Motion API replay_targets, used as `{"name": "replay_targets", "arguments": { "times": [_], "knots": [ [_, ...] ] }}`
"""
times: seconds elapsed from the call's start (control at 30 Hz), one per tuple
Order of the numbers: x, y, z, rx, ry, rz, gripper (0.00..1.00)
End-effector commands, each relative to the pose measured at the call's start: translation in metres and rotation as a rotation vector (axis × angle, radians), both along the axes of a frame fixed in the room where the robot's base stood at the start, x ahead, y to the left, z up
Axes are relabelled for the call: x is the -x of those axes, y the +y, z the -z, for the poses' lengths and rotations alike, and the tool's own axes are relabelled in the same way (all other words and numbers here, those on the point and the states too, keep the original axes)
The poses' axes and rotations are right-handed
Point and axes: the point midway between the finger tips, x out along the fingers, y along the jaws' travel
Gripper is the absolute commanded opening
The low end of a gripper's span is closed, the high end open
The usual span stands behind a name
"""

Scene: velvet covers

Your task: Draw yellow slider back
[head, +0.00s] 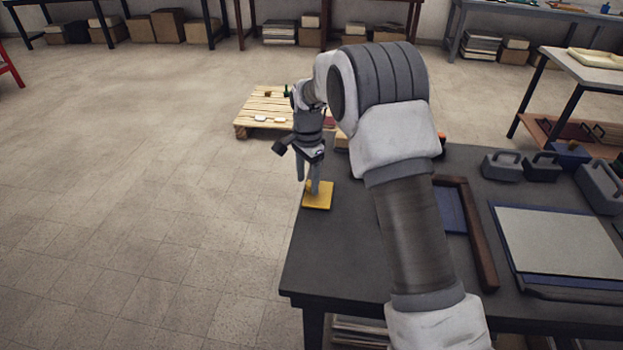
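The yellow slider (318,202) is a small flat yellow square plate at the left edge of the dark table. My gripper (308,186) points down over it, with its fingertips at the plate's upper part. A small yellow bit shows beside the fingers, perhaps a raised part of the slider. I cannot tell whether the fingers touch or hold it, or how far apart they are. My arm reaches across the table and hides part of its middle and far side.
The dark table (340,255) also bears a brown wooden frame (480,240) around a blue panel (451,210), a grey board (560,245) and several grey handled blocks (503,166). A wooden pallet (264,108) lies on the floor beyond. The floor at left is clear.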

Motion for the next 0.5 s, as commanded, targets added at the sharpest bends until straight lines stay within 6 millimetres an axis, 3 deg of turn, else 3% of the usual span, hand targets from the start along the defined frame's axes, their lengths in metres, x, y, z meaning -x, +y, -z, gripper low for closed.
{"name": "replay_targets", "arguments": {
  "times": [0.33, 0.5],
  "knots": [
    [0.000, -0.004, -0.002, 0.004, 0.003, 0.003, 0.66],
    [0.000, -0.003, -0.025, 0.005, 0.002, 0.002, 0.66]
  ]
}}
